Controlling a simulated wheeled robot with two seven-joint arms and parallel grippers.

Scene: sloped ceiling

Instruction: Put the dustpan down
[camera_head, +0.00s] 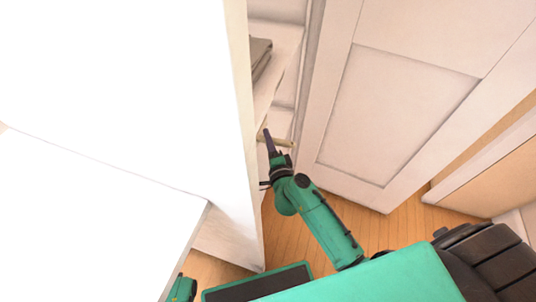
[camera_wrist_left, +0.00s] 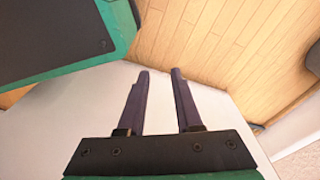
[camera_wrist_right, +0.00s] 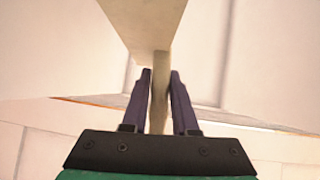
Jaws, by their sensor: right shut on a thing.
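The dustpan is a pale beige piece in the right wrist view (camera_wrist_right: 143,22), with a flat wide part at the top and a narrow handle running down between the fingers. My right gripper (camera_wrist_right: 160,76) is shut on that handle. In the head view my right gripper (camera_head: 267,134) reaches into the opening between a white panel and a cabinet door, and a small beige part of the dustpan (camera_head: 284,142) shows beside its fingers. Most of the dustpan is hidden there. My left gripper (camera_wrist_left: 160,73) is open and empty, its fingers apart over a white surface.
A white cabinet door (camera_head: 395,115) stands right of my right arm. A tall white panel (camera_head: 240,130) stands left of it. A grey folded item (camera_head: 261,52) lies on a shelf inside. Wooden floor (camera_head: 380,228) shows below the door.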

